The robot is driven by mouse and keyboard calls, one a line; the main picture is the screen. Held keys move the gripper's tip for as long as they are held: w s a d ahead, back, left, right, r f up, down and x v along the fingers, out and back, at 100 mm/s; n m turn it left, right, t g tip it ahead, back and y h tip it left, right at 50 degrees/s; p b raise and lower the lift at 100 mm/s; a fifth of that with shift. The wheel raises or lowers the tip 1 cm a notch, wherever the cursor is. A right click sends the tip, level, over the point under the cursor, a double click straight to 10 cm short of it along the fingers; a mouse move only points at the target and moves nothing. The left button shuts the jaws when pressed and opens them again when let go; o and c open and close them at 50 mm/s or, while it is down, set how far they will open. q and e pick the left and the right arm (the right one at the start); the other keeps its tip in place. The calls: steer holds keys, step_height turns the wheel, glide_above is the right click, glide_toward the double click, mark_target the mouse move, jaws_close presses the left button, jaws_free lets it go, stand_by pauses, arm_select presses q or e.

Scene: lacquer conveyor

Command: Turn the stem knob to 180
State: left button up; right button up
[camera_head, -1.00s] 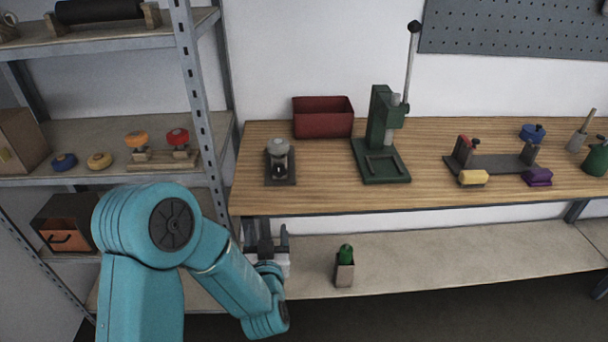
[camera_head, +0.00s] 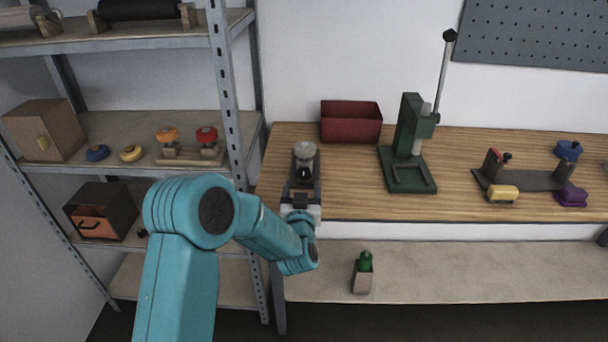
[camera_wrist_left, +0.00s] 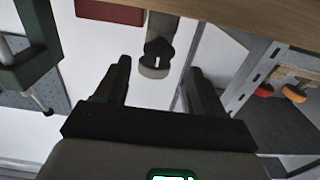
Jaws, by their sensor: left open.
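The stem knob (camera_head: 305,150) is a grey round knob on a short dark fixture with a flat base, near the left end of the wooden bench. In the left wrist view the picture is turned over, and the knob (camera_wrist_left: 154,71) hangs between the two dark fingers with gaps at both sides. My left gripper (camera_head: 302,169) is open and empty, at the near side of the fixture. Its fingers also show in the left wrist view (camera_wrist_left: 158,72). The gripper covers part of the fixture's base in the head view. Any angle marks are too small to read. My right gripper does not show.
A red bin (camera_head: 351,123) and a green press (camera_head: 408,150) stand right of the fixture. A metal shelf (camera_head: 222,110) with coloured knobs stands close on the left. The bench front edge runs beneath my left gripper. Bare wood lies between fixture and press.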

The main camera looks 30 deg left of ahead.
mark_target(304, 176)
arm_select(q)
steer(key=x, duration=0.5)
steer(key=shift+d+p, duration=0.1)
steer(key=shift+p, duration=0.2)
